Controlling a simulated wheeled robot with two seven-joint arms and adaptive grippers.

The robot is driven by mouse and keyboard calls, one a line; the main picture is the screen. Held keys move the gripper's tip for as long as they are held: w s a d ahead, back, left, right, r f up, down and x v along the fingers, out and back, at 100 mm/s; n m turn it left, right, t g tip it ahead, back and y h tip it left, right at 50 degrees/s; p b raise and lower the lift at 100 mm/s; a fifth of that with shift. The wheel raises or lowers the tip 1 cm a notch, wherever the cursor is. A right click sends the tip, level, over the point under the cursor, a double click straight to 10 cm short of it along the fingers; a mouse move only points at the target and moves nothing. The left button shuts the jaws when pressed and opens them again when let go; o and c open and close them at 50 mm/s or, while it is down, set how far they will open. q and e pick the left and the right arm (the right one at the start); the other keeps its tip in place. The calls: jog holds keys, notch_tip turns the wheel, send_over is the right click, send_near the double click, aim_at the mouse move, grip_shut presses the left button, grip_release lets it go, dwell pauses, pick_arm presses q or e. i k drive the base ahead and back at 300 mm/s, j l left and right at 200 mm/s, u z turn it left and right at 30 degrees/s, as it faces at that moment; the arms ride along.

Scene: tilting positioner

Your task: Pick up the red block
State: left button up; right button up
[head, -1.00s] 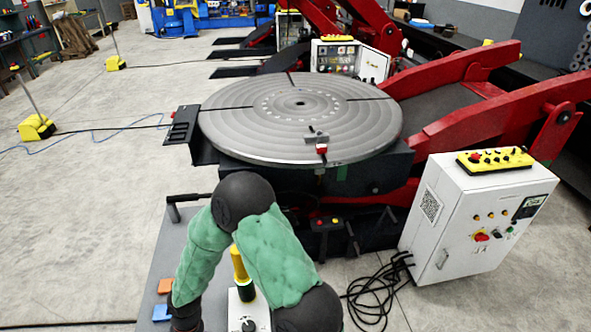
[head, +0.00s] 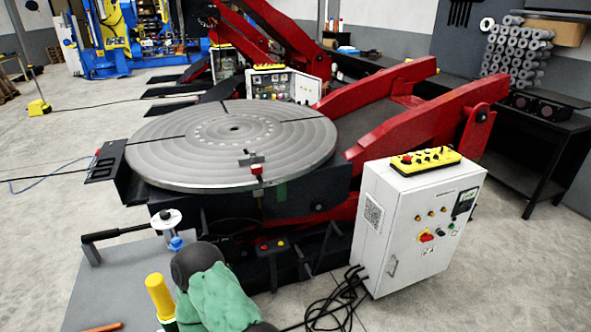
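I cannot make out a clear red block. A small red piece (head: 257,169) sits at the front rim of the round turntable (head: 180,135), beneath a grey clamp-like part; I cannot tell whether it is a block. An orange-red flat piece (head: 103,327) is cut off by the bottom edge, on the grey plate. One of my arms, with a green sleeve and a black joint, shows at the bottom centre. Neither of my grippers is in view.
The grey plate (head: 125,265) carries a yellow-topped cylinder (head: 160,297), a round-topped part (head: 166,220) and a small blue piece (head: 177,243). A white control cabinet (head: 385,225) stands right, black cables (head: 340,300) beside it. Red positioner arms (head: 420,115) rise behind.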

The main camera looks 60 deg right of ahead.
aim_at(255, 169)
jog(key=k+l+z, duration=0.15)
jog(key=l+z, duration=1.2)
jog(key=l, duration=0.2)
jog(key=i+l+u, duration=0.15)
jog(key=i, duration=0.3)
jog(key=i+l+u, duration=0.2)
jog(key=i, duration=0.25)
jog(key=i+l+u, duration=0.15)
jog(key=i, duration=0.3)
